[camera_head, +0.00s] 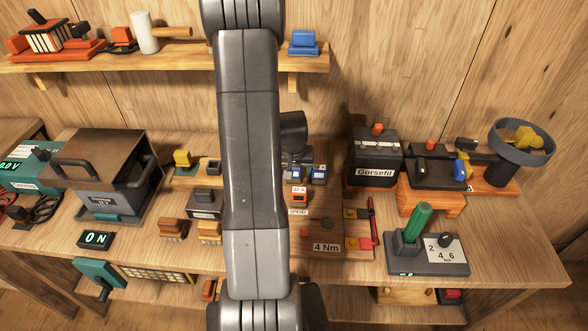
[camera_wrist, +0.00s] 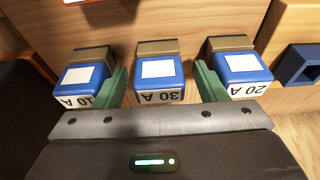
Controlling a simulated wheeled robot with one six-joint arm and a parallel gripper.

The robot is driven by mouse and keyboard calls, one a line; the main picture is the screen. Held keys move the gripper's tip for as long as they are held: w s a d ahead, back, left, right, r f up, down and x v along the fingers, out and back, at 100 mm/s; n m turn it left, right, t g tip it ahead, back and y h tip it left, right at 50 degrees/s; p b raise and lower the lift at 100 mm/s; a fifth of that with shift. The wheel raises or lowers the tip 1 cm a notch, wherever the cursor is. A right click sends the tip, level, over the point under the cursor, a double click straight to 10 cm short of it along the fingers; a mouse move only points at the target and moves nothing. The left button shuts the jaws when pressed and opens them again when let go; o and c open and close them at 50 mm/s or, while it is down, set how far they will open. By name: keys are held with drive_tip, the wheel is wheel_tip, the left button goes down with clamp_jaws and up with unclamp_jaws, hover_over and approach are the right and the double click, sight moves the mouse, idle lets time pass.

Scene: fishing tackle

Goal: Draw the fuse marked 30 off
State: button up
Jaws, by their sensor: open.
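In the wrist view, three blue fuses with white tops sit side by side in grey-brown holders on a wooden block. Their markings appear upside down. The 30 A fuse (camera_wrist: 161,80) is in the middle, between the 10 A fuse (camera_wrist: 85,80) on the left and the 20 A fuse (camera_wrist: 240,74) on the right. My gripper (camera_wrist: 162,84) is open, its green fingers on either side of the 30 A fuse, in the gaps to its neighbours. Contact with the neighbours is unclear. In the head view, my arm partly hides the fuses; two blue ones (camera_head: 319,174) show.
Right of the fuses, the wrist view shows an empty blue socket (camera_wrist: 302,64). In the head view, a small red-orange part (camera_head: 299,194) stands by a SPENT label (camera_head: 298,211). A black Gorsefit box (camera_head: 374,158) stands to the right, and a large dark machine (camera_head: 103,175) to the left.

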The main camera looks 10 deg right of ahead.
drive_tip(key=shift+f, duration=0.1)
drive_tip(key=shift+c, duration=0.3)
drive_tip(key=c, duration=1)
drive_tip(key=shift+r+p, duration=1.2)
drive_tip(key=shift+r, duration=0.95)
